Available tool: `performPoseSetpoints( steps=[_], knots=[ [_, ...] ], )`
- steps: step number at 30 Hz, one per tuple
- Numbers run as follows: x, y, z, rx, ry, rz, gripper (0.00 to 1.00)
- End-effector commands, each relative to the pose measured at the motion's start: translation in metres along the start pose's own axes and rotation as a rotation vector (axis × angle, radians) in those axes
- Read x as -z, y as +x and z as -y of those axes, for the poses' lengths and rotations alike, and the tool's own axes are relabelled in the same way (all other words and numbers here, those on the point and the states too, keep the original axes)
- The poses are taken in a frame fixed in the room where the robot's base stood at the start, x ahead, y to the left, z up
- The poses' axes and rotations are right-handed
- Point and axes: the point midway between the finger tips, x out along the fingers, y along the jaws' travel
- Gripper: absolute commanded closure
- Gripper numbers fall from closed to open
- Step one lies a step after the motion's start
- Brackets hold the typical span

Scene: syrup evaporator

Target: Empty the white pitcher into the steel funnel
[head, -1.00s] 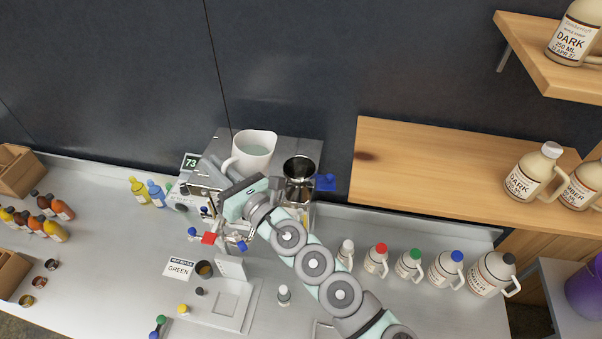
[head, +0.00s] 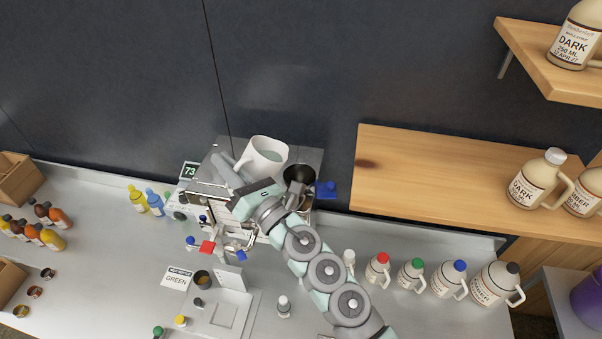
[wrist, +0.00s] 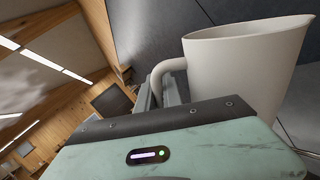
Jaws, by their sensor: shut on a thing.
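The white pitcher (head: 262,158) is held above the steel evaporator, tilted a little to the right, with pale liquid visible inside. It also shows large in the wrist view (wrist: 240,65), with its handle towards my gripper. My gripper (head: 240,178) is shut on the pitcher's handle; the fingertips are partly hidden behind the gripper body. The steel funnel (head: 299,174) stands just right of and below the pitcher, its dark mouth partly covered by the pitcher and my arm. I see no stream of liquid.
A blue valve handle (head: 326,189) sits right of the funnel. Several syrup jugs (head: 411,273) line the counter at right, below a wooden shelf (head: 440,180). Yellow and blue bottles (head: 146,200) stand left of the evaporator.

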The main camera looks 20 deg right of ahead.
Motion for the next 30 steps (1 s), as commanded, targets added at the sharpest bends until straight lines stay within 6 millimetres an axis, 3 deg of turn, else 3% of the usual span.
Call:
performPoseSetpoints(
  steps=[30],
  knots=[
    [-0.02, -0.001, 0.003, -0.036, 0.12, 0.074, 1.0]
  ],
)
